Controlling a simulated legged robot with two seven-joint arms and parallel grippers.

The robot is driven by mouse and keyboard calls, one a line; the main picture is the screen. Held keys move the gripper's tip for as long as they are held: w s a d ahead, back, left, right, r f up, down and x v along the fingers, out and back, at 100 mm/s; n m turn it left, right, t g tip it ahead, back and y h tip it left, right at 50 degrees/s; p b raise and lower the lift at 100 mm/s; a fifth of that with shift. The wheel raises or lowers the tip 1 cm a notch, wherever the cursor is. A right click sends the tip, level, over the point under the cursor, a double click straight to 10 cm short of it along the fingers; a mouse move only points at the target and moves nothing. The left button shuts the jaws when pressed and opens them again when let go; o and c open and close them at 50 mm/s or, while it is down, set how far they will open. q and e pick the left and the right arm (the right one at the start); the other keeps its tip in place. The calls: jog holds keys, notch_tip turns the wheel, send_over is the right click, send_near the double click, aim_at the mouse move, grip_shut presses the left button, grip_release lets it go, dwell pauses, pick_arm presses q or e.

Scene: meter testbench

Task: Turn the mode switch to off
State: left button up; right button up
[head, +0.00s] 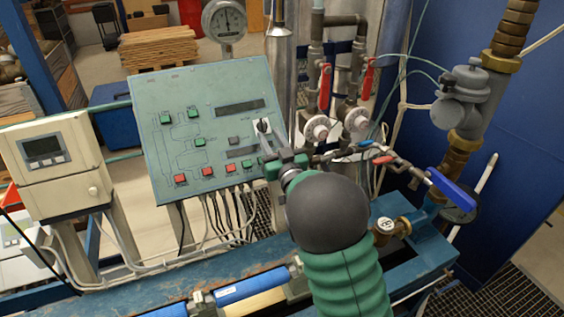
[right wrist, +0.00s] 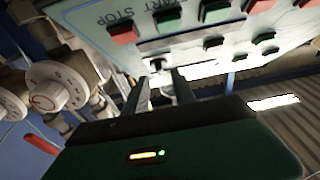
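The mode switch (head: 262,126) is a small black knob on a white plate, on the right part of the sloping green control panel (head: 165,95). My right gripper (head: 267,146) reaches up to it from below right, with its fingertips close to the knob. In the right wrist view my right gripper (right wrist: 161,84) has its two dark fingers apart. The switch's white plate and dark knob (right wrist: 157,65) show just past and between the fingertips. I cannot tell whether a finger touches the knob. My left gripper is not in view.
Green and red buttons (head: 181,180) sit on the panel near the switch. Red-handled valves (head: 325,88) and pipes stand to the right. A blue-handled valve (head: 450,190) is farther right. A white meter box (head: 50,160) stands left of the panel. Cables hang below the panel.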

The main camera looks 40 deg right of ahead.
jog(key=b+v, duration=0.5)
jog(key=v, duration=0.8)
jog(key=shift+a+f, duration=0.2)
jog(key=shift+s, duration=0.1)
